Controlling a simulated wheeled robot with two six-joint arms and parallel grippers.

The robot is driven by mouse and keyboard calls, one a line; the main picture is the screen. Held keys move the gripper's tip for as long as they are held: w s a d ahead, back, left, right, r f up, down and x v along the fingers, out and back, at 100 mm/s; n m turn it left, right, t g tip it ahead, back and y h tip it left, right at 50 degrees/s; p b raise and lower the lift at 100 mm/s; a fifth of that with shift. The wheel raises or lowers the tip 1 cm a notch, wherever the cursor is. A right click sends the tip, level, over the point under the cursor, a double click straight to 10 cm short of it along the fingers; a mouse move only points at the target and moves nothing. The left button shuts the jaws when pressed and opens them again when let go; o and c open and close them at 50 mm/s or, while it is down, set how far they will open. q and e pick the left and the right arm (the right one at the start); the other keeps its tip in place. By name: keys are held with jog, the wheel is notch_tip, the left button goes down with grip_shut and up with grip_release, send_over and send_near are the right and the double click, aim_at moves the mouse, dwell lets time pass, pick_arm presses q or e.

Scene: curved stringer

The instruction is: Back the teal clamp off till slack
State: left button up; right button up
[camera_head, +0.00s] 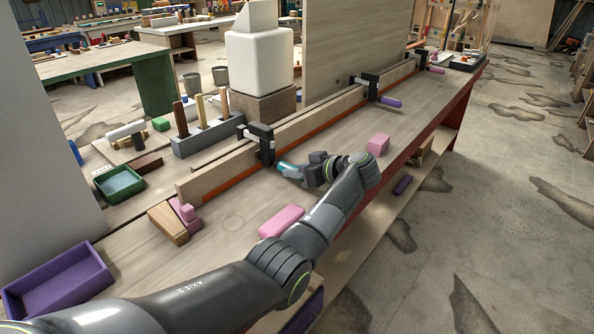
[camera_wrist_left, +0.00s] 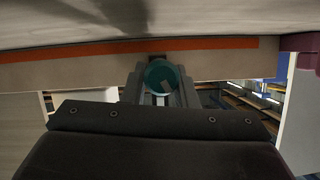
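The teal clamp has a black frame (camera_head: 262,145) set over the long wooden strip. Its teal handle (camera_head: 287,167) sticks out towards my left gripper (camera_head: 302,172). In the left wrist view the handle's round teal end (camera_wrist_left: 163,76) is seen end-on, between the grey fingers of my left gripper (camera_wrist_left: 161,92). The fingers lie beside the handle. I cannot tell whether they touch or grip it. The far sides of the fingers and the clamp's jaw contact are hidden. My right gripper is not in view.
Two purple-handled clamps (camera_head: 388,101) (camera_head: 434,69) sit farther along the strip (camera_head: 310,122). Pink blocks (camera_head: 282,221) (camera_head: 378,145) lie on the bench near my left arm. A purple tray (camera_head: 58,283), a green bin (camera_head: 118,183) and a grey block holder (camera_head: 207,137) stand on the left.

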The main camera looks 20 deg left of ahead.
pick_arm(q)
jog(key=shift+c, duration=1)
jog(key=shift+r+p, duration=0.1)
jog(key=shift+p, duration=0.25)
jog(key=p, duration=0.1)
jog(key=n+t+p, duration=0.1)
jog(key=p, duration=0.1)
jog(key=shift+s+r+n+h, duration=0.1)
jog(key=shift+r+n+h, duration=0.05)
jog(key=shift+n+h, duration=0.15)
jog(key=shift+n+t+p, duration=0.5)
jog(key=shift+n+p, duration=0.3)
jog(key=shift+p, duration=0.15)
jog(key=shift+s+f+n+t+p, duration=0.1)
jog(key=shift+f+n+t+p, duration=0.15)
jog(key=shift+n+t+p, duration=0.4)
jog(key=o, duration=1)
